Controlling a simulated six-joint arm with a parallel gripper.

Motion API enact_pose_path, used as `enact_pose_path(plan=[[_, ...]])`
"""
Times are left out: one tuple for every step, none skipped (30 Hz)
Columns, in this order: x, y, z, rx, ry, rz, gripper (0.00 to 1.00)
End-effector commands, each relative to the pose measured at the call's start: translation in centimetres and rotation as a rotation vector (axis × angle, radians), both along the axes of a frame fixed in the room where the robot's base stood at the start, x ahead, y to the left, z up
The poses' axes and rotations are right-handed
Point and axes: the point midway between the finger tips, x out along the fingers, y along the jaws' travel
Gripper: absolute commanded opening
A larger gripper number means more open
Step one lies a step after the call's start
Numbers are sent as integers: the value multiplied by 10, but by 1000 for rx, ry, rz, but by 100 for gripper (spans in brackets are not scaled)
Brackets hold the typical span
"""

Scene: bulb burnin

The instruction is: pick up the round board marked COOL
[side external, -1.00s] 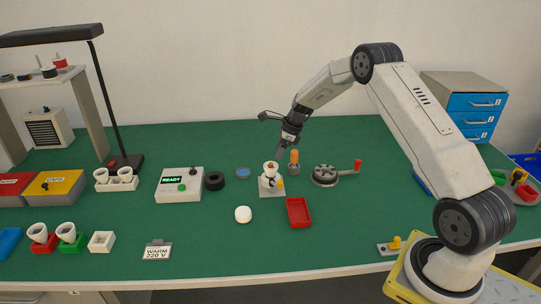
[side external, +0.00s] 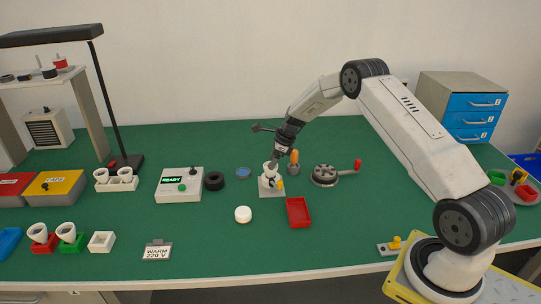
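No lettering COOL can be read in this view, so I cannot tell which thing is the round board. My gripper (side external: 273,168) points down at a white cup-shaped part (side external: 267,171) on a small grey stand (side external: 268,193). Its fingertips are at or just over that part; they are too small to show whether they touch it or are open or shut. A white round cap-like piece (side external: 243,214) lies on the green mat in front. A small blue disc in a dark ring (side external: 243,172) lies behind and left of the stand.
A red tray (side external: 298,212) lies right of the stand, with an orange-handled tool (side external: 294,160) upright behind. A READY tester (side external: 180,184) and black ring (side external: 214,181) stand left. A WARM 220 V card (side external: 157,250) lies front left.

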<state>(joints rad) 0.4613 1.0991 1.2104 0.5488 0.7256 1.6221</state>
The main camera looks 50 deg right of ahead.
Motion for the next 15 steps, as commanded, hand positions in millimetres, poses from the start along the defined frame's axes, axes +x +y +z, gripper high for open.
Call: enact_pose_path(plan=[[-3, 3, -8, 3, 10, 2, 64], [-3, 3, -8, 3, 11, 2, 64], [-3, 3, -8, 4, 12, 2, 64], [-3, 3, -8, 4, 12, 2, 64], [-3, 3, -8, 4, 12, 2, 64], [-3, 3, -8, 3, 12, 2, 64], [-3, 3, -8, 3, 12, 2, 64], [-4, 3, -8, 3, 12, 2, 62], [-4, 4, -9, 4, 13, 2, 50], [-4, 4, -9, 4, 13, 2, 40], [-4, 4, -9, 4, 13, 2, 31], [-4, 4, -9, 4, 13, 2, 18], [-4, 4, -9, 3, 14, 2, 8], [-4, 4, -9, 4, 14, 3, 0], [-4, 4, -9, 4, 14, 3, 0]])
